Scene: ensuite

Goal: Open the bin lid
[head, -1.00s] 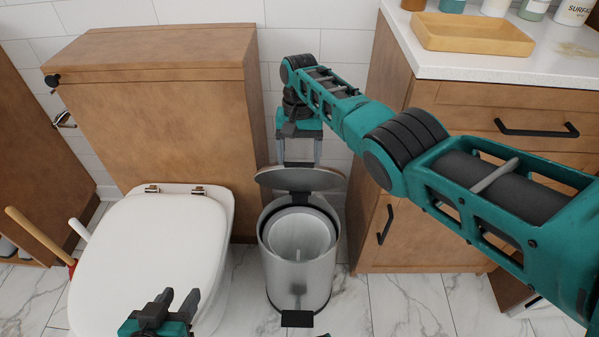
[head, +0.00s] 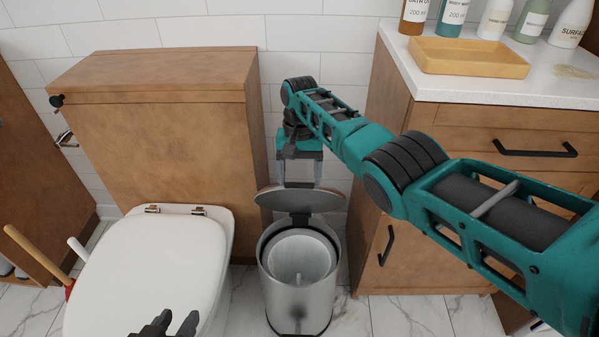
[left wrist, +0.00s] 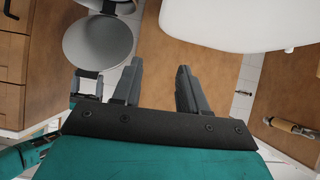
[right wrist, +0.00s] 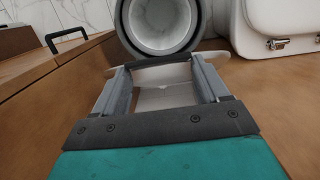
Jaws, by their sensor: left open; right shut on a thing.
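The steel bin (head: 299,300) stands on the floor between the toilet and the cabinet, its round mouth and grey inner bucket showing. Its bin lid (head: 322,201) is raised at the rear of the rim. My right gripper (head: 299,184) reaches down behind the bin and is shut on the lid. In the right wrist view its fingers (right wrist: 160,68) straddle the lid, with the bin's open mouth (right wrist: 165,20) beyond. My left gripper (head: 175,324) is open and empty in front of the toilet. The left wrist view shows its fingers (left wrist: 160,75) apart, with the lid (left wrist: 98,48) beyond.
The toilet with closed seat (head: 150,265) is left of the bin, before a wooden cistern cabinet (head: 170,150). A wooden vanity (head: 405,255) stands right, its counter holding a yellow tray (head: 470,58) and several bottles. A wooden-handled tool (head: 35,252) is far left. Marble floor right of the bin is clear.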

